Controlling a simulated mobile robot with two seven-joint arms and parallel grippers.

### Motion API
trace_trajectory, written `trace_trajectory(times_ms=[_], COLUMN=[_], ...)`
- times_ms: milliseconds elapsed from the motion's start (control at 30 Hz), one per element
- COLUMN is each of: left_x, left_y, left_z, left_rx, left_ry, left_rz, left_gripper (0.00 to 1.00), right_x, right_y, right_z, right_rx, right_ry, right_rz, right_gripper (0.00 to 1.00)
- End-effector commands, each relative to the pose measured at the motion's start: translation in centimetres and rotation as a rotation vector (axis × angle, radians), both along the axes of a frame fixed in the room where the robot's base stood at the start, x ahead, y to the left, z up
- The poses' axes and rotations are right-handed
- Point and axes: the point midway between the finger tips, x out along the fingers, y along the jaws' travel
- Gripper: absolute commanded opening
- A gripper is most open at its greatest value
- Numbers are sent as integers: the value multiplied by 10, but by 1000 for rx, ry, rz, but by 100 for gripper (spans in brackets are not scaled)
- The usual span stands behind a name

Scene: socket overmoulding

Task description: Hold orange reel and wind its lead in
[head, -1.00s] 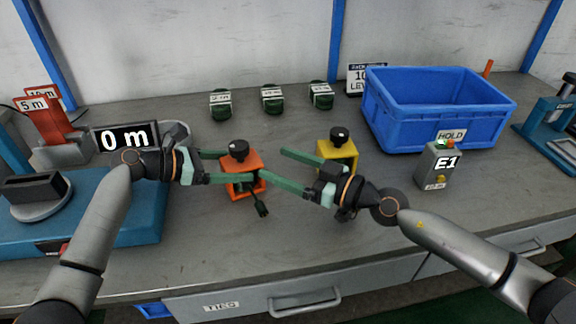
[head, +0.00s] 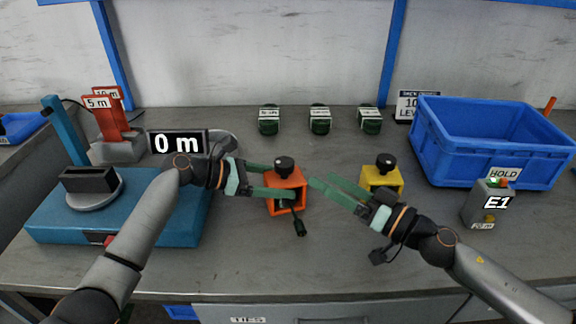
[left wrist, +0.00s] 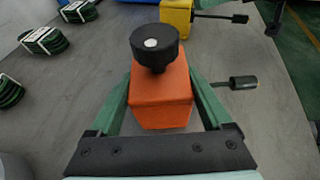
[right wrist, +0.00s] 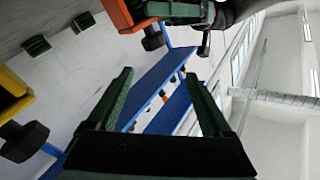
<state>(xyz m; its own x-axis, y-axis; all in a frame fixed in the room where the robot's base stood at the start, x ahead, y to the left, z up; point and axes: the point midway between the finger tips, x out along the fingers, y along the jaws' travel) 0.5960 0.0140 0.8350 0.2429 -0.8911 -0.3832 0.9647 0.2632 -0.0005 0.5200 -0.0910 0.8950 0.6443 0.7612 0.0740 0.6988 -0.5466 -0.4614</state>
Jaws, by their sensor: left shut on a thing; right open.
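The orange reel (head: 286,197) stands on the bench with a black knob (head: 284,164) on top. A short dark lead with a plug (head: 299,227) comes out of its front. In the left wrist view the lead (left wrist: 240,83) sticks out to the right of the reel. My left gripper (head: 290,184) is shut on the reel, one green finger on each side. My right gripper (head: 320,181) is open and empty, its fingertips just right of the orange reel. The right wrist view shows the orange reel (right wrist: 117,15) at the top left, outside the open fingers.
A yellow reel (head: 381,178) stands right of the orange one, close to my right fingers. Several dark green coils (head: 319,120) stand behind. A "0 m" display (head: 177,142) stands at left.

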Motion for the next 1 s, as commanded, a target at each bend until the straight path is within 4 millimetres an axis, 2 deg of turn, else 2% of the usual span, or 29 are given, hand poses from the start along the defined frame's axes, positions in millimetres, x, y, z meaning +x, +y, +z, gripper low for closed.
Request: trace_trajectory(times_ms=[433,1000], left_x=[0,0], left_y=[0,0], left_z=[1,1], left_rx=[-3,-3], left_ry=[-2,-2], left_rz=[1,1], left_gripper=[20,20], right_x=[7,15], right_y=[-7,-13], right_z=[10,-1], right_rx=[482,1047], right_ry=[477,1137], right_rz=[19,32], right_gripper=[84,84])
